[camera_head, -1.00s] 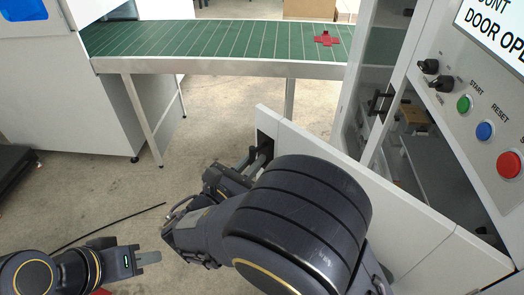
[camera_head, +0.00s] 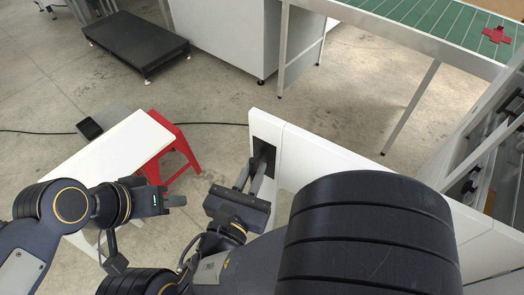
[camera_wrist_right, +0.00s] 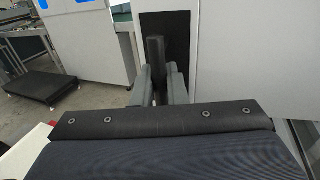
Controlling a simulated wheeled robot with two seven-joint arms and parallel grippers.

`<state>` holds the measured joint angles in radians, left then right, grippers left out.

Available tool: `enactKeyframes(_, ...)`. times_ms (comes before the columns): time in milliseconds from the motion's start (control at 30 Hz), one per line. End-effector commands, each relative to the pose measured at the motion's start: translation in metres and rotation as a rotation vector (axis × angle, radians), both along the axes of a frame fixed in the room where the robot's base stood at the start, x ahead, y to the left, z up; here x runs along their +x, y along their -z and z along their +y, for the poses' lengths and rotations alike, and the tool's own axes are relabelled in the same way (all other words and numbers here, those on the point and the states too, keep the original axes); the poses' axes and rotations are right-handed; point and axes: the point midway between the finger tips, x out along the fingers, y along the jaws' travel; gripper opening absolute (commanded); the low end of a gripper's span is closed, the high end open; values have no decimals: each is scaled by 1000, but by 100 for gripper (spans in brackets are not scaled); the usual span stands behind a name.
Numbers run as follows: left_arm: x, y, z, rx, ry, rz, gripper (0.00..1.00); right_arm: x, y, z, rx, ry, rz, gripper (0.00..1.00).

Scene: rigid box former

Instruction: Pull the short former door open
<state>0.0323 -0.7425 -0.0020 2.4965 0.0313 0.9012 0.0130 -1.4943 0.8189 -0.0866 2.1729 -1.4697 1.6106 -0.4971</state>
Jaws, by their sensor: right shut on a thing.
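The short former door (camera_head: 335,160) is a low white panel in the head view. It stands swung out from the machine at the right, its free end toward the middle. A black recessed plate (camera_head: 265,135) with a dark bar handle (camera_wrist_right: 156,62) is near that end. My right gripper (camera_head: 258,178) is at the plate, its fingers shut around the handle, as the right wrist view shows. My right arm hides the door's lower middle. My left gripper (camera_head: 173,200) is away to the left, empty; its finger gap is not visible.
A white table (camera_head: 125,145) and a red stool (camera_head: 175,140) stand at left, close behind my left gripper. A black platform (camera_head: 137,42) lies on the floor at back left. A green conveyor (camera_head: 440,20) with a red flat piece (camera_head: 496,35) is at top right. Floor beyond the door is clear.

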Motion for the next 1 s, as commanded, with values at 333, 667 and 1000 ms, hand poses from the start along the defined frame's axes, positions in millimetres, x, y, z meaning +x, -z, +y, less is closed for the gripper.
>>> enactKeyframes(333, 0, 0, 0, 0, 0, 0, 32, -30, 0, 6, 1, -73, 0, 0)
enactKeyframes(667, 0, 0, 0, 0, 0, 0, 32, -32, 0, 6, 0, -76, 0, 0)
enactKeyframes(1000, 0, 0, 0, 0, 0, 0, 32, -32, 0, 6, 0, -76, 0, 30)
